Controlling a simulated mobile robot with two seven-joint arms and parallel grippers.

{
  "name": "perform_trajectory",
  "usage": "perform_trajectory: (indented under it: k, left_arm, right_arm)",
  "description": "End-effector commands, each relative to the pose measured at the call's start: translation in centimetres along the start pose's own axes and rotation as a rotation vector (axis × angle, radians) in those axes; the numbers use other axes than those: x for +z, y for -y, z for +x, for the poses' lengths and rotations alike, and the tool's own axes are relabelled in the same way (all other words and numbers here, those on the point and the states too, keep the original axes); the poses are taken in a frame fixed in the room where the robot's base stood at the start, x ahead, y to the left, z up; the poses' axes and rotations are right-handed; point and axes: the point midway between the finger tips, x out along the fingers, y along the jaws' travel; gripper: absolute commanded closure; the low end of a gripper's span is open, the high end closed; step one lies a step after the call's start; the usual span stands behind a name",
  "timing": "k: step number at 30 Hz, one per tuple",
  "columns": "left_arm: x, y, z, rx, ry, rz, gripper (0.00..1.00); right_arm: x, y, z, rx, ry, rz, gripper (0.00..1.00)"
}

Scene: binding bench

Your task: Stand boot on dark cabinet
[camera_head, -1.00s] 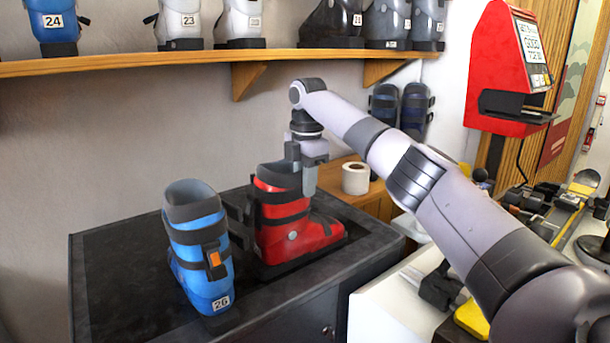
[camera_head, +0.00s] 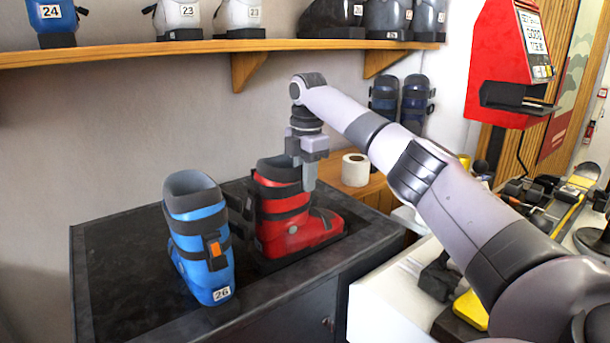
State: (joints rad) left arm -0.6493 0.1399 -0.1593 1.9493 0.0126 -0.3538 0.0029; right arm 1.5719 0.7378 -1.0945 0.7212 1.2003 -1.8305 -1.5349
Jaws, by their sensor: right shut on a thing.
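A red ski boot (camera_head: 290,235) stands upright on the dark cabinet (camera_head: 120,270), toe toward the right. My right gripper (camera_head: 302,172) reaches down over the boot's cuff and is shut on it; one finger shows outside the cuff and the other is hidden. A blue ski boot (camera_head: 200,245), marked 26, stands on the same cabinet just left of the red boot, close to it. My left gripper is not in view.
A wooden shelf (camera_head: 150,55) with several boots runs above the cabinet. A paper roll (camera_head: 355,170) sits on a wooden surface behind right. A white bench (camera_head: 390,300) lies right. The cabinet's left part is bare.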

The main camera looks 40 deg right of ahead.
Motion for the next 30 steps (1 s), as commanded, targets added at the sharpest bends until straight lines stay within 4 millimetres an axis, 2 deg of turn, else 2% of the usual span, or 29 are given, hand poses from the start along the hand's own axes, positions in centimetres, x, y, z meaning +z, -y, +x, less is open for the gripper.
perform_trajectory:
  k: [2, 3, 6, 13, 16, 25, 30]
  left_arm:
    - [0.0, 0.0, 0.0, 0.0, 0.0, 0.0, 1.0]
    - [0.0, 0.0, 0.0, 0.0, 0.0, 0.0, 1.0]
    - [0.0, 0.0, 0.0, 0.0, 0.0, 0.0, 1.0]
    - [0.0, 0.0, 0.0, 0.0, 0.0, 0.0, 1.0]
    - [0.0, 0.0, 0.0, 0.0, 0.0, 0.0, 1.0]
    - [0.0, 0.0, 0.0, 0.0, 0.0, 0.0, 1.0]
    - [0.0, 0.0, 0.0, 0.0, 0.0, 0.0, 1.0]
  right_arm:
    - [0.0, -0.1, -0.1, 0.006, -0.002, -0.001, 1.0]
    - [0.0, -0.1, -0.1, 0.006, -0.002, -0.001, 0.74]
    - [0.0, -0.1, -0.1, 0.006, -0.002, -0.001, 0.47]
    - [0.0, 0.1, 0.3, -0.004, 0.001, 0.001, 0.47]
    - [0.0, 0.0, -0.1, -0.002, 0.0, 0.0, 0.47]
    - [-0.1, -0.1, -4.9, 0.005, -0.003, 0.0, 0.47]
    - [-0.1, 0.0, -6.6, 0.004, -0.002, -0.001, 0.47]
